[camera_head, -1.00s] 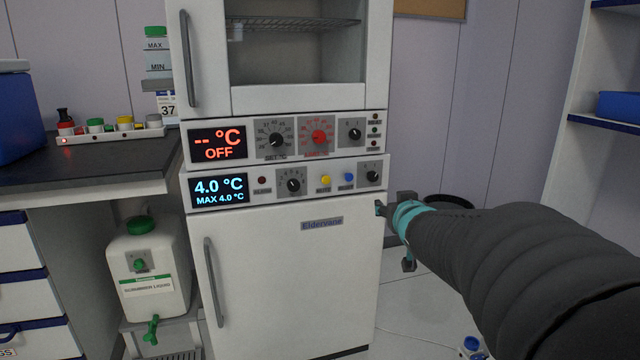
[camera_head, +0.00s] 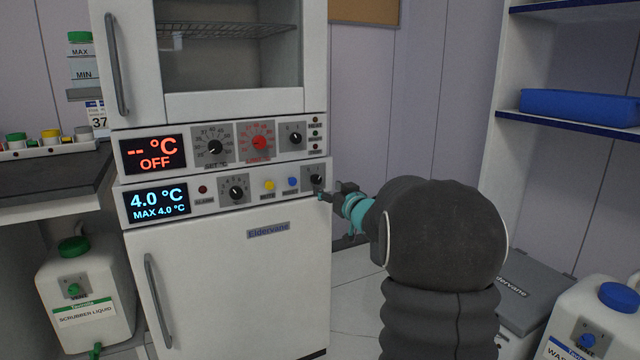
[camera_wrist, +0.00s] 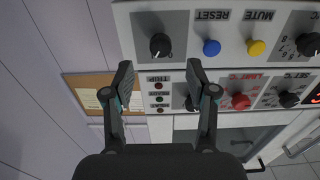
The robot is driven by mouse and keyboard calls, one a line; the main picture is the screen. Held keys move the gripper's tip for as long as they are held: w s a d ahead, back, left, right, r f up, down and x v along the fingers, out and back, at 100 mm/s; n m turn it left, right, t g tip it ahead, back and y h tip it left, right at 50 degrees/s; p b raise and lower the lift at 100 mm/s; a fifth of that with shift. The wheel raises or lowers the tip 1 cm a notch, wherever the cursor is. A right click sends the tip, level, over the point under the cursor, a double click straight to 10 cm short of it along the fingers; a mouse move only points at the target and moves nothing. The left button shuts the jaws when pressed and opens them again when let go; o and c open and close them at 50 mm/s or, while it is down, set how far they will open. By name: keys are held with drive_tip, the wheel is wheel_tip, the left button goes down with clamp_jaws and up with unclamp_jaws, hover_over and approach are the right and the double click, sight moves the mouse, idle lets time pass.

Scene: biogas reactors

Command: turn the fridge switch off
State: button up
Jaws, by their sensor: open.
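The fridge (camera_head: 240,290) is white, with a lower control panel whose display (camera_head: 159,202) reads 4.0 °C, MAX 4.0 °C. Its switch, a black rotary knob (camera_head: 316,181), sits at the panel's right end. My gripper (camera_head: 328,192) is just in front and to the right of this knob in the head view. In the wrist view, which is upside down, the knob (camera_wrist: 160,45) lies above and between the fingertips. My gripper (camera_wrist: 160,72) is open and empty there, its two fingers apart. I see no clear contact with the knob.
The upper unit's panel has a display (camera_head: 155,154) reading OFF and a similar black knob (camera_head: 296,138), close above. Blue (camera_head: 292,182) and yellow (camera_head: 269,185) buttons sit left of the switch. A shelf (camera_head: 570,128) and a white jug (camera_head: 590,320) stand right.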

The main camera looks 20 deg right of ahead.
sight(318, 181)
drive_tip(key=shift+w+a, duration=0.1)
drive_tip(key=shift+w, duration=2.95)
clamp_jaws()
